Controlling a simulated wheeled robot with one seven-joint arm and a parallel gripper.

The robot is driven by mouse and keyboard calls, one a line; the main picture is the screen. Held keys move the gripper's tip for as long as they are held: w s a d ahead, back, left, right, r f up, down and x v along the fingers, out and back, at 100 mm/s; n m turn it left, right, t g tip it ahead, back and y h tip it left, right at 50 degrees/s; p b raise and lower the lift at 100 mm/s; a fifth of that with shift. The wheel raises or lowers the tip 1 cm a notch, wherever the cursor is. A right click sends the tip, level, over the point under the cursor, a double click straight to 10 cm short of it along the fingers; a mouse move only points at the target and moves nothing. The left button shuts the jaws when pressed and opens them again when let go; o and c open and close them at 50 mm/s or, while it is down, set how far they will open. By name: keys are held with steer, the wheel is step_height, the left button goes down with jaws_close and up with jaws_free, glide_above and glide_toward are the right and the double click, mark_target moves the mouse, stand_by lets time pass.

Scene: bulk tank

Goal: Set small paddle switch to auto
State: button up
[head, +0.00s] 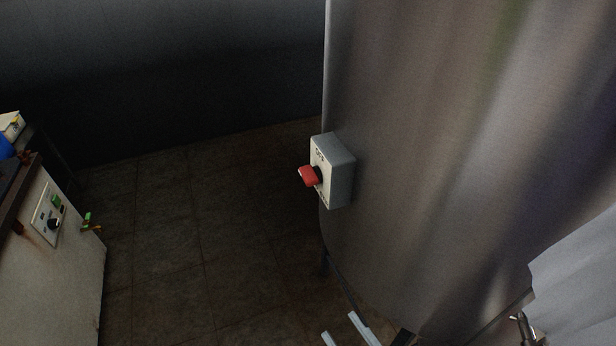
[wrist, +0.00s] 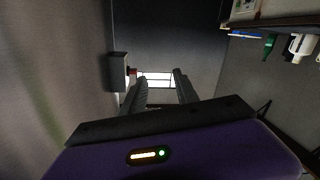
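A grey switch box (head: 340,172) with a pale front face is fixed to the side of the steel tank. A red paddle handle (head: 308,176) sticks out from its front on a dark hub. Dark lettering above the handle looks like "OFF"; other marks are too small to read. In the wrist view the box (wrist: 118,72) is at left of centre, with the red handle (wrist: 132,71) at its right side. My gripper (wrist: 160,80) is open and empty, its fingers apart. The left finger appears close to the box in the picture; no contact is visible.
The curved steel tank (head: 430,130) fills the right of the head view. A pale cabinet (head: 50,280) at left carries a panel (head: 48,212) with a black knob and a green switch. Open tiled floor (head: 200,250) lies between them. A bright window (wrist: 158,79) shows beyond my fingers.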

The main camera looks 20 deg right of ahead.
steer(key=w+a+n, duration=0.3)
steer(key=w+n, duration=0.1)
steer(key=w, duration=0.6)
steer(key=n+h, duration=0.4)
steer(key=h, duration=0.5)
glide_toward(307, 186)
steer(key=x, duration=0.4)
steer(key=shift+w+d+f+h, duration=0.1)
steer(key=shift+w+h, duration=0.2)
steer(key=shift+w, duration=0.05)
steer(key=p+x, duration=0.1)
steer(key=x, duration=0.6)
steer(key=shift+w, duration=0.2)
steer(key=shift+c, duration=0.3)
jaws_close()
